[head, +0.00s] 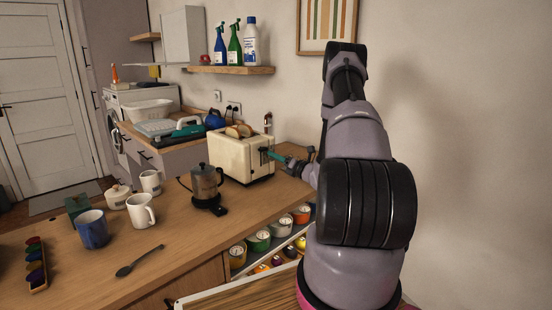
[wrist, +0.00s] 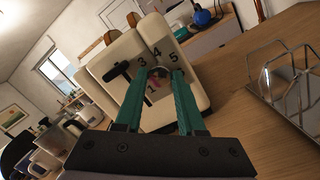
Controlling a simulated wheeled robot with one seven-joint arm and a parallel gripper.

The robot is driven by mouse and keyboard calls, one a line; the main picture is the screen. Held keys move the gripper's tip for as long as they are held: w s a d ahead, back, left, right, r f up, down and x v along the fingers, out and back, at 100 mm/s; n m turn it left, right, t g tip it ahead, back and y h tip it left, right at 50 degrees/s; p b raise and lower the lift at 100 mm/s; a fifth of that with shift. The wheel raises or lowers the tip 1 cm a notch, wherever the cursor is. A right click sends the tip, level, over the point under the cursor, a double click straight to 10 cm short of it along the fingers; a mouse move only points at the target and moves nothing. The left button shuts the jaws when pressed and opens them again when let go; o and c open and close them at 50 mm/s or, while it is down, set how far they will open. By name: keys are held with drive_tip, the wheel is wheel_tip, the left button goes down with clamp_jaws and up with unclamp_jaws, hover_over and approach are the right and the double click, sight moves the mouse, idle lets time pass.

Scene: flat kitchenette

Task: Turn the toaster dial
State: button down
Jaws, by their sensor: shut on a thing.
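The cream toaster (head: 238,156) stands on the wooden counter with slices of bread in its top slots. In the wrist view the toaster (wrist: 128,62) shows its end face, with numbers around the dial (wrist: 158,74) and a black lever beside it. My gripper (head: 266,152) reaches the toaster's end face from the right. In the wrist view the green fingers of my gripper (wrist: 160,76) are closed around the dial at their tips. The fingers hide part of the dial, so its exact setting cannot be read.
A metal coffee pot (head: 206,184) stands left of the toaster, with white mugs (head: 141,210) and a blue mug (head: 92,229) further left. A wire rack (wrist: 288,80) stands on the counter right of my gripper. Several jars sit on shelves below the counter edge.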

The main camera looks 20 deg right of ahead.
drive_tip(key=m, duration=0.6)
drive_tip(key=m+h, duration=0.1)
drive_tip(key=m, duration=0.5)
drive_tip(key=shift+s+f+m+h, duration=0.1)
drive_tip(key=shift+f+m+h, duration=0.05)
drive_tip(key=shift+m+h, duration=0.2)
drive_tip(key=c, duration=0.5)
unclamp_jaws()
drive_tip(key=shift+s, duration=0.1)
drive_tip(key=v, duration=1)
drive_tip(key=shift+s, duration=0.25)
